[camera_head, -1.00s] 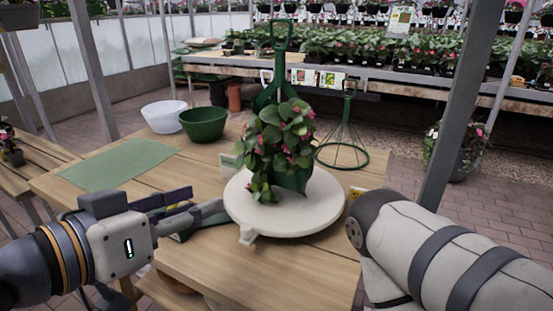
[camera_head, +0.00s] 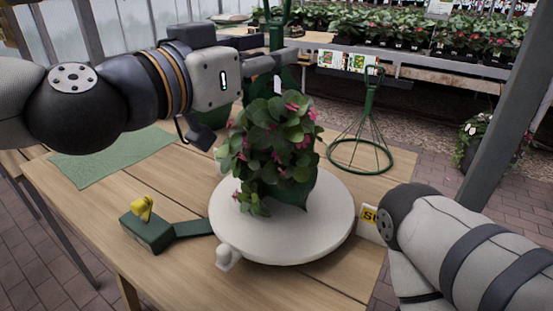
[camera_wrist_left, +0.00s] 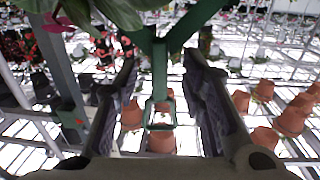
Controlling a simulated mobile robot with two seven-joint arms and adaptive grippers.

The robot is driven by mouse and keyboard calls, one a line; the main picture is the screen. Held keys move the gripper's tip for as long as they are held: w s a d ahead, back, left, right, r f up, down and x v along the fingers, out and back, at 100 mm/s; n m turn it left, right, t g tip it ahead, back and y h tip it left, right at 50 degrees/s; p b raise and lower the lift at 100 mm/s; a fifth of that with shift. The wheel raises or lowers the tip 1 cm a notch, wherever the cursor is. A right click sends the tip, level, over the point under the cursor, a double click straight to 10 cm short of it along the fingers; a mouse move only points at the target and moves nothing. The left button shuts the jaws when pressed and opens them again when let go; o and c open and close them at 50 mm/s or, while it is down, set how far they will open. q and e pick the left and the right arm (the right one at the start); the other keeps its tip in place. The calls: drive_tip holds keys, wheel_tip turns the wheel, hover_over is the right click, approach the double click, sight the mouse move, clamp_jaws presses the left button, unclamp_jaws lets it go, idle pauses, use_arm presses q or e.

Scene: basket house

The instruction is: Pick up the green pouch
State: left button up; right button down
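The green pouch (camera_head: 308,188) stands upright on a round white turntable and holds a leafy plant (camera_head: 268,150) with pink flowers, which hides most of its front. Its tall back narrows upward into a green loop handle (camera_head: 276,34). My left gripper (camera_head: 280,50) is at the handle, above the plant. In the left wrist view the gripper (camera_wrist_left: 160,62) is open, with the forked green handle (camera_wrist_left: 159,88) between its spread fingers. I cannot tell if either finger touches it. My right gripper is out of view; only its arm shows at lower right.
The turntable (camera_head: 335,215) sits on a wooden table (camera_head: 290,285). A green tool with a yellow part (camera_head: 143,210) lies at its left. A green wire stand (camera_head: 362,140) is behind right, a green mat (camera_head: 110,157) behind left. A green bowl (camera_head: 213,115) is partly hidden.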

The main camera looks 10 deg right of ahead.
use_arm(q)
drive_tip(key=x, duration=0.2)
drive_tip(key=shift+w+d, duration=0.2)
drive_tip(key=shift+d, duration=0.1)
clamp_jaws()
drive_tip(key=shift+r, duration=0.15)
drive_tip(key=shift+r, duration=0.1)
